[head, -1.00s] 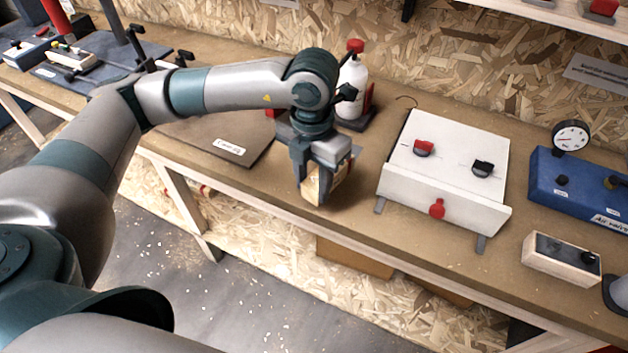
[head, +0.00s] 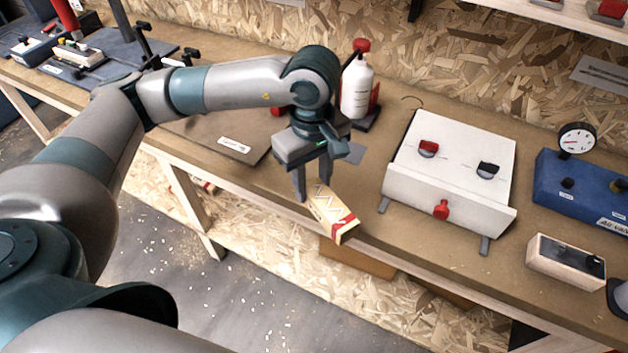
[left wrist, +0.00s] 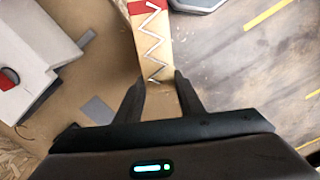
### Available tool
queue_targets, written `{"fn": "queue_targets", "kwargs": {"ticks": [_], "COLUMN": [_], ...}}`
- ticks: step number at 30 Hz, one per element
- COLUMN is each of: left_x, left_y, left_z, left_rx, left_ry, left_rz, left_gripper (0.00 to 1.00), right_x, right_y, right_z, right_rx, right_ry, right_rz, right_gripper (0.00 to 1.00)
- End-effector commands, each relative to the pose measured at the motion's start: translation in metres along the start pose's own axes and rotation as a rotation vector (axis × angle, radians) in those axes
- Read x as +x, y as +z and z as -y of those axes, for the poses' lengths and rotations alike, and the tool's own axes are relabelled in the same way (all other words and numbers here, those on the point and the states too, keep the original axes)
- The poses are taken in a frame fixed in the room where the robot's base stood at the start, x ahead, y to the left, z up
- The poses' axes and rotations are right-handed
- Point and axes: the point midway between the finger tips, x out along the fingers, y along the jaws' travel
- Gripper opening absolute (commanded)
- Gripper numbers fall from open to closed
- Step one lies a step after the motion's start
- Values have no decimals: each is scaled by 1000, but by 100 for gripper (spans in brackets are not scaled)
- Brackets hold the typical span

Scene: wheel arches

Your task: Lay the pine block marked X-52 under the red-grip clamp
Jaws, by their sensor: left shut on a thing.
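My left gripper (head: 313,193) is shut on one end of a pale pine block (head: 334,215). The block has a white zigzag and a red band near its far end. It sticks out toward the bench's front edge, and I cannot tell its height above the bench. In the left wrist view the block (left wrist: 151,42) runs up from between the fingertips (left wrist: 158,88). No X-52 mark is readable. A red upright grip (head: 66,14) stands at the far left of the bench, seemingly the red-grip clamp; its top is cut off. My right gripper is not in view.
A white panel box (head: 450,180) stands right of the block. A white bottle with red cap (head: 356,90) is behind the gripper. A blue gauge box (head: 580,188) and a small switch box (head: 565,262) are at right. A labelled brown mat (head: 215,135) lies left.

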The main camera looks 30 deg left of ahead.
Motion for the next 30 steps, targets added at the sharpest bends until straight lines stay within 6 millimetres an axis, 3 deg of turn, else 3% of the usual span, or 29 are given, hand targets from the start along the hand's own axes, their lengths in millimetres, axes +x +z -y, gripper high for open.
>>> {"fn": "queue_targets", "kwargs": {"ticks": [9, 15, 21, 30], "left_x": [-2, -3, -4, -4], "left_y": [0, 0, 0, 0], "left_z": [4, 5, 6, 6], "left_rx": [585, 880, 1028, 1053], "left_ry": [1, 1, 1, 0], "left_rz": [-1, -1, -1, -1], "left_gripper": [10, 10, 10, 10], "right_x": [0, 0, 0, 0], "right_y": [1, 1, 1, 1], "right_z": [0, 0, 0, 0], "right_rx": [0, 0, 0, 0], "right_ry": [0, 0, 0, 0], "right_rz": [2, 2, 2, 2], "right_gripper": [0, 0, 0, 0]}}
